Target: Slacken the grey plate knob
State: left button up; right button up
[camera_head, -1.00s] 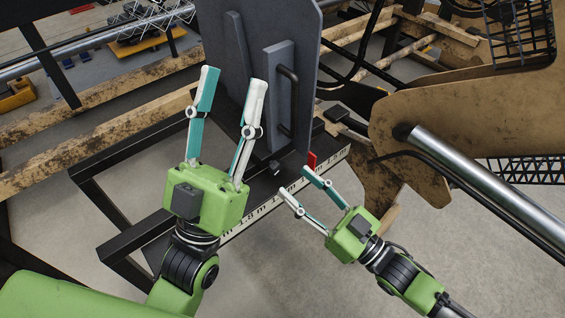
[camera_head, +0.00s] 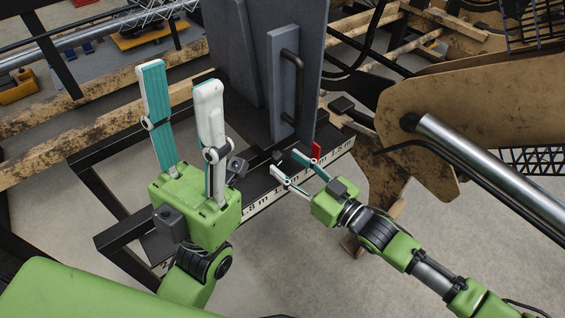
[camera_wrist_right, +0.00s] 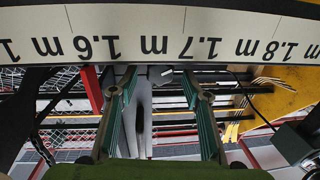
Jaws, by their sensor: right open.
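The tall grey plate (camera_head: 257,60) stands upright on the black rail, with a dark bar handle (camera_head: 291,88) on its face. A small dark knob (camera_head: 278,157) sits at the plate's foot. My right gripper (camera_head: 285,161) is open, its fingertips close to the knob; contact cannot be told. In the right wrist view the open fingers (camera_wrist_right: 160,82) show on either side of a small dark-grey piece (camera_wrist_right: 160,74), apparently the knob. My left gripper (camera_head: 180,76) is open and empty, raised to the left of the plate.
A red pointer (camera_head: 316,150) stands beside the knob, close to my right fingertips. A white metre scale (camera_head: 257,207) runs along the rail's front. A second dark knob-like piece (camera_head: 237,167) shows behind my left gripper. A tan machine arm (camera_head: 440,110) stands to the right.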

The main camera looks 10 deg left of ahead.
jog(key=shift+b+x, duration=0.3)
jog(key=shift+x, duration=1.15)
jog(key=c, duration=1.1)
